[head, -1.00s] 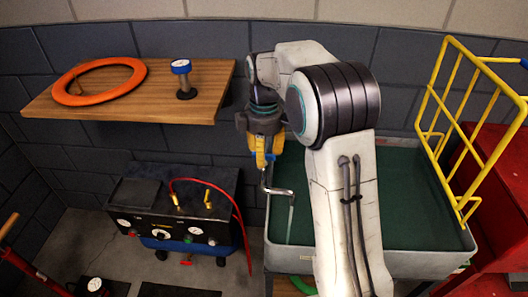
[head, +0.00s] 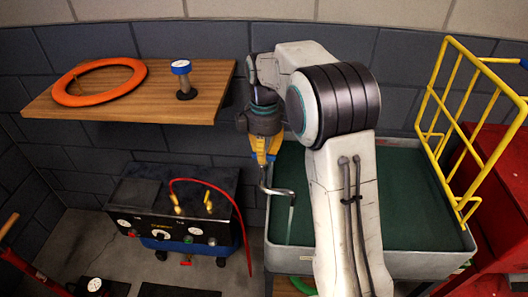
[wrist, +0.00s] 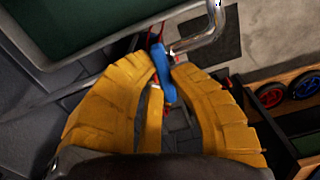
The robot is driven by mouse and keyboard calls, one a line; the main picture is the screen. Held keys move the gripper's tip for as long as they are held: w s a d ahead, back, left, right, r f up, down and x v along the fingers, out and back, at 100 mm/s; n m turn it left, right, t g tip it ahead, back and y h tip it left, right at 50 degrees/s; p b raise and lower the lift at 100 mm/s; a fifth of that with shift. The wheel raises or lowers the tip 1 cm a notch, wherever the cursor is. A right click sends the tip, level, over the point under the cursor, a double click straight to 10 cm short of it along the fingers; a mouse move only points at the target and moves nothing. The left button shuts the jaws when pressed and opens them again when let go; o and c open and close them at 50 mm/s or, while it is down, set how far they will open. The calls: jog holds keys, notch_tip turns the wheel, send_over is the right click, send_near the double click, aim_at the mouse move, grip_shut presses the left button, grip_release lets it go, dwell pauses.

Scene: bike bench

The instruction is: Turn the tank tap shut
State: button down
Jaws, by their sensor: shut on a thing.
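The tank tap's bent metal spout (head: 278,191) sticks out at the left edge of the grey tank (head: 370,262), and a thin stream of water falls from it into the tank. The spout also shows at the top of the wrist view (wrist: 205,38). The tap's blue handle (wrist: 163,72) lies between the yellow fingers of my gripper (wrist: 167,68). In the head view my gripper (head: 264,158) points down above the spout, shut on the handle. The fingers mostly hide the handle there, and the tap's body is partly hidden.
A wooden shelf (head: 130,112) on the wall at left holds an orange ring (head: 62,97) and a blue-topped gauge (head: 183,80). Below stands a black compressor (head: 170,215) with a red hose (head: 240,215). A yellow wire rack (head: 430,110) stands at the tank's right.

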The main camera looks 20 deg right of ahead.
jog(key=m+p, duration=0.1)
jog(key=m, duration=0.2)
jog(key=shift+s+d+m, duration=0.1)
jog(key=shift+m, duration=0.3)
jog(key=m+p, duration=0.1)
jog(key=m, duration=0.3)
jog(key=shift+s+m, duration=0.1)
jog(key=shift+m, duration=0.2)
jog(key=m, duration=0.4)
jog(key=shift+s+p, duration=0.1)
jog(key=shift+p, duration=0.2)
jog(key=shift+m, duration=2.1)
jog(key=shift+s+f, duration=0.1)
jog(key=c, duration=1.1)
grip_release()
